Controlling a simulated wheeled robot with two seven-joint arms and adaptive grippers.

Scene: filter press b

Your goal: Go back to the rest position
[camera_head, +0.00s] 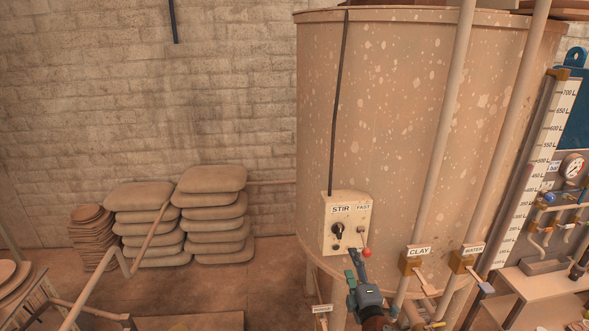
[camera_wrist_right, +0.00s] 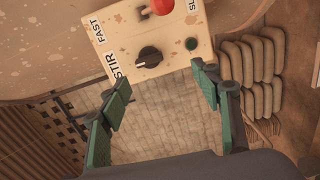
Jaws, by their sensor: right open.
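My right gripper (camera_head: 356,268) is in front of and just below the STIR control box in the head view. In the right wrist view its two green-padded fingers (camera_wrist_right: 163,90) are apart with nothing between them. The cream STIR box (camera_head: 335,236) is on the big spotted tank and carries a black knob, a FAST label and a red ball-ended lever (camera_head: 366,253). The box also shows in the wrist view (camera_wrist_right: 177,62), with the black knob (camera_wrist_right: 149,57) beyond the fingertips and apart from them. My left gripper is not in view.
The tank (camera_head: 400,110) fills the middle right. Pipes with CLAY (camera_head: 419,251) and WATER (camera_head: 473,249) valves stand right of my right gripper. A level scale (camera_head: 541,150) and gauge (camera_head: 572,166) are farther right. Stacked sacks (camera_head: 212,215) lie by the wall. A handrail (camera_head: 125,265) crosses the lower left.

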